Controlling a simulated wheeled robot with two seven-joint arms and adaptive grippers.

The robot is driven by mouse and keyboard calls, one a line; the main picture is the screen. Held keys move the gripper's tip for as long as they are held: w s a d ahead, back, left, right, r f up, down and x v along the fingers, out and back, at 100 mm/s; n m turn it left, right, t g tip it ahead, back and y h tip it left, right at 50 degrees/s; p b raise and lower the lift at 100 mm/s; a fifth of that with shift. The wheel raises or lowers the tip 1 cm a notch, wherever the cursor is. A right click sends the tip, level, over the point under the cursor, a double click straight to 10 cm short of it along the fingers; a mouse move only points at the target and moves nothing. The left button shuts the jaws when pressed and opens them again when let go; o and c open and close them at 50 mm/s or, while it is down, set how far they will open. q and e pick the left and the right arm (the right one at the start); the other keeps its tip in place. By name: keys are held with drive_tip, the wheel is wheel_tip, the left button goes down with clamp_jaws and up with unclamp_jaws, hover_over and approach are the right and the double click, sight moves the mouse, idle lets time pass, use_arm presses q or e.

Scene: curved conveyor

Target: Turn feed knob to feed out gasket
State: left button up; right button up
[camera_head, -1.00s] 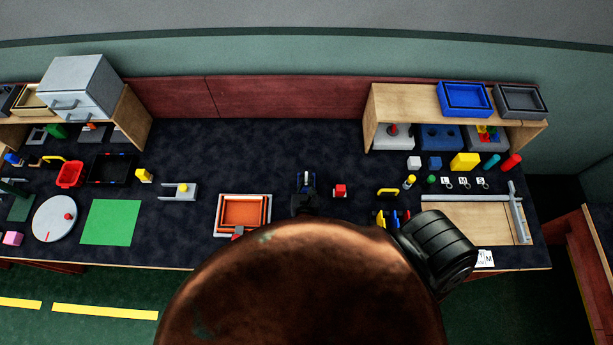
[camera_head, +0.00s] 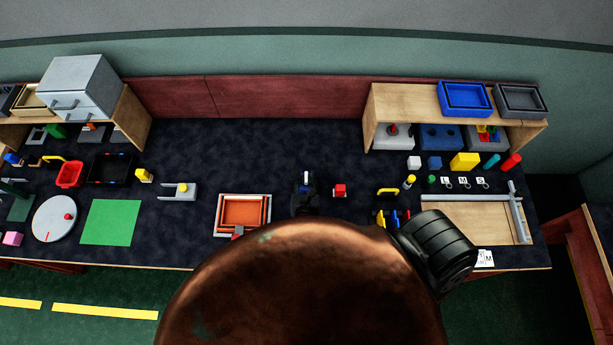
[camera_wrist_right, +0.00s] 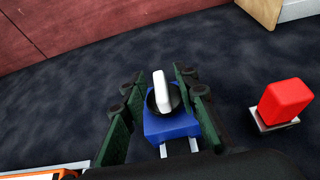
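The feed knob (camera_wrist_right: 163,95) is a black round dial with a white pointer bar on a blue block (camera_wrist_right: 172,127). In the head view its white pointer (camera_head: 306,177) is small and partly hidden by my gripper. My right gripper (camera_wrist_right: 158,82) is open, with one green-and-black finger on each side of the knob. A gap shows on the left of the dial; the right finger is very near it, and I cannot tell whether it touches. In the head view the right gripper (camera_head: 305,187) is at the knob. My left gripper is not in view. I cannot make out a gasket.
A red block on a light base (camera_wrist_right: 285,103) stands close to the right of the knob. An orange tray (camera_head: 220,222) lies to the left. Yellow and blue parts and a shelf (camera_head: 372,110) are to the right. The dark tabletop behind the knob is clear.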

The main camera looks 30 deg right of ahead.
drive_tip(key=v, duration=1.2)
drive_tip(key=shift+r, duration=0.1)
